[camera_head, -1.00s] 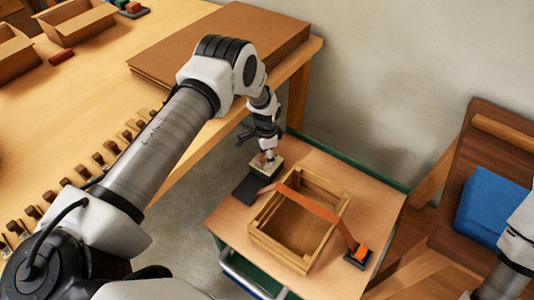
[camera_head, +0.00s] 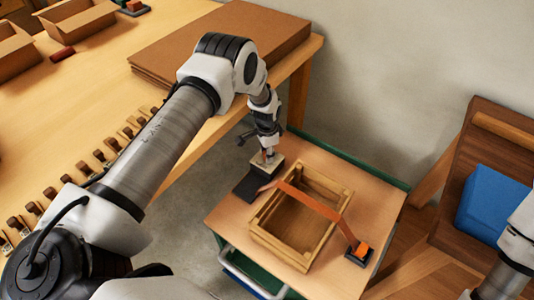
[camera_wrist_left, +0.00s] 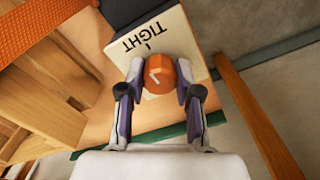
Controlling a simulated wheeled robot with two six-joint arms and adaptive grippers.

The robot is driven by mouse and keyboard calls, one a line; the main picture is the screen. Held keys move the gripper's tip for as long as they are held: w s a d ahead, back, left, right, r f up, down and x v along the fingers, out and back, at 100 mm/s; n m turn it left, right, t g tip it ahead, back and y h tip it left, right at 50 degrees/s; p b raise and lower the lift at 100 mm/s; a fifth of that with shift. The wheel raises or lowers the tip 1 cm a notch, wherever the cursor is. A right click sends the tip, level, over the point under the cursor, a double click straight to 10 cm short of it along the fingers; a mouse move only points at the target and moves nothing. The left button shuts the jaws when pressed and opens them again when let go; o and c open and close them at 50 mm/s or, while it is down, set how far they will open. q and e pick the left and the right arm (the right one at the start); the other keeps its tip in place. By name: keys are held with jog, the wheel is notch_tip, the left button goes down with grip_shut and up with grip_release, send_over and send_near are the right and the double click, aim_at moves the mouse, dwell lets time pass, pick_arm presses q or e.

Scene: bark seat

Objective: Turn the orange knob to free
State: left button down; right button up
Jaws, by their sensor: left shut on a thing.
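The orange knob (camera_wrist_left: 158,75) stands on a cream plate (camera_wrist_left: 190,28) in the left wrist view. The plate reads TIGHT and has a short dark tick by the word. My left gripper (camera_wrist_left: 160,98) is shut on the knob, one finger on each side. In the head view, my left gripper (camera_head: 268,154) reaches down to the plate at the far left part of the small table; the knob is mostly hidden there. Only part of my right arm shows at the right edge.
An orange strap (camera_head: 318,207) crosses a wooden crate (camera_head: 262,238) on the small table (camera_head: 375,205), ending at a black-based orange buckle (camera_head: 361,250). A long workbench (camera_head: 95,95) bears brown boards (camera_head: 220,45).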

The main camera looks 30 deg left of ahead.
pick_arm(q)
jog(key=n+b, duration=0.1)
jog(key=n, duration=0.3)
jog(key=shift+f+b, duration=0.2)
jog(key=shift+b, duration=0.2)
jog(key=n+b, duration=0.1)
jog(key=n, duration=0.2)
jog(key=shift+n, duration=0.3)
jog(key=n, duration=0.4)
jog(key=shift+s+d+n+b, duration=0.1)
jog(key=shift+n+b, duration=0.2)
jog(key=shift+b, duration=0.05)
jog(key=n, duration=1.3)
jog(key=shift+n, duration=0.3)
jog(key=n, duration=0.9)
jog(key=shift+p, duration=0.3)
